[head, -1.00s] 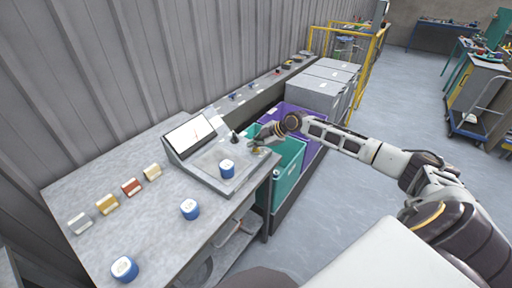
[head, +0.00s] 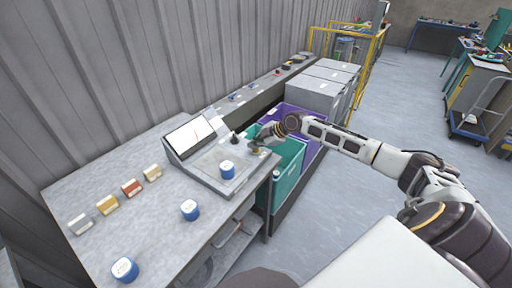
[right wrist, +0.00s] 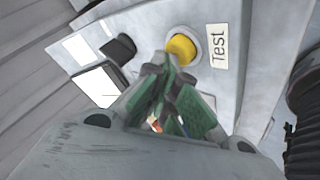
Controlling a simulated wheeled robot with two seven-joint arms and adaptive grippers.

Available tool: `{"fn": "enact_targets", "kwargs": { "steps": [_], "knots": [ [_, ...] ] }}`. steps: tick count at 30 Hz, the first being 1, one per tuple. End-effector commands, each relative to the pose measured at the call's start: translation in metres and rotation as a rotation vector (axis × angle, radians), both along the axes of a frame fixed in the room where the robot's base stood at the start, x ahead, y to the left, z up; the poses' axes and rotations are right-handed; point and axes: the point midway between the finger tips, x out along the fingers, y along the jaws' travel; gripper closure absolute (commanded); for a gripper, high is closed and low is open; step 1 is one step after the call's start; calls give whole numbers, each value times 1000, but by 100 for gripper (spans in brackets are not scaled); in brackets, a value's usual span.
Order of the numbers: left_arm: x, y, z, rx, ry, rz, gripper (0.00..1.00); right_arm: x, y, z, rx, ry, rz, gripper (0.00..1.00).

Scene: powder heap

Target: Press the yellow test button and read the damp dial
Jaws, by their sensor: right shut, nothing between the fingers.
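The yellow test button (right wrist: 181,49) shows in the right wrist view, beside a white label reading "Test" (right wrist: 217,46). My right gripper (right wrist: 160,75) is shut and empty, its tips just below the button in that view; I cannot tell whether they touch it. In the head view my right gripper (head: 256,148) is at the right side of the grey tester (head: 206,176) and hides the button. The tester's white dial screen (head: 191,136) shows a thin red needle, near upright and leaning right; its scale is too small to read. My left gripper is not in view.
A blue-sided tub (head: 227,170) stands on the tester, and blue tubs (head: 190,210) (head: 124,269) stand on the bench (head: 150,218). Several small coloured blocks (head: 131,187) line the wall side. Teal (head: 288,178) and purple (head: 311,140) bins stand beyond the bench's right end.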

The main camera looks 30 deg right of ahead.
Motion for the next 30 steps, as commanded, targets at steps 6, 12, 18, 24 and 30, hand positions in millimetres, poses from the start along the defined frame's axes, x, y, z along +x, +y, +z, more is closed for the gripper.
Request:
{"fn": "enact_targets", "kwargs": {
  "steps": [6, 12, 18, 24, 30],
  "knots": [
    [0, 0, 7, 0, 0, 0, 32, 0, 0, 9, -1, 2, 1, 100],
    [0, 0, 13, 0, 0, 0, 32, 0, 0, 16, -1, 1, 0, 100],
    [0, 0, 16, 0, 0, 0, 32, 0, 0, 22, -1, 0, -1, 100],
    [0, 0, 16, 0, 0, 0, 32, 0, 0, 22, 0, 0, 0, 100],
    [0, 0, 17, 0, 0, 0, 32, 0, 0, 23, 0, 0, 0, 100]
  ]
}}
